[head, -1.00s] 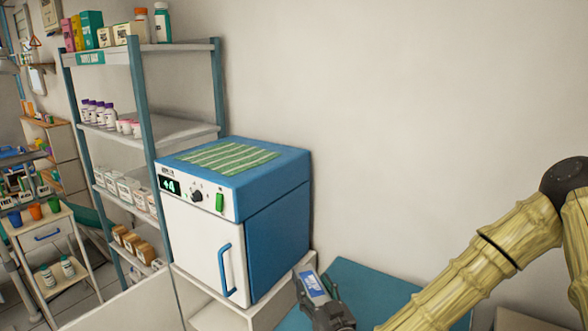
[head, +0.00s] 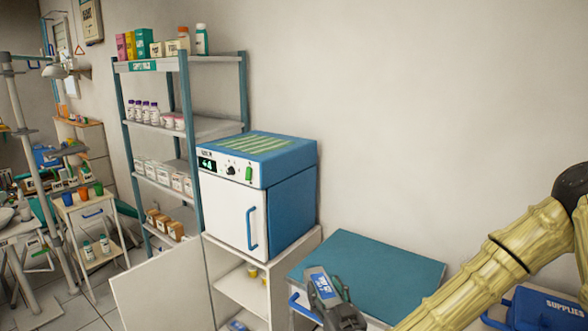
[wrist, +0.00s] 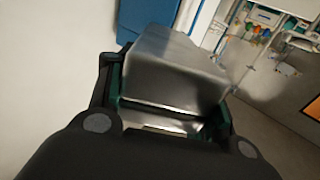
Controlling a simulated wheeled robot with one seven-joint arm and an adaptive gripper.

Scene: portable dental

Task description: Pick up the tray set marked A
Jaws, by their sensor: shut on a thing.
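My gripper (head: 336,296) is at the lower middle of the head view, in front of a teal-topped cabinet. It is shut on a small grey box (head: 320,281) with a blue-and-white label. In the wrist view the box (wrist: 172,62) is smooth, silvery metal and sits between the two fingers (wrist: 165,110). Its lower end is hidden by the gripper. The label is too small to read, so I cannot tell whether it bears an A.
A blue-and-white oven-like unit (head: 230,210) stands on an open white cabinet (head: 237,291). The teal-topped cabinet (head: 385,262) is beside it. A stocked shelf rack (head: 186,115) stands behind. A blue case marked SUPPLIES (head: 545,309) is at the lower right.

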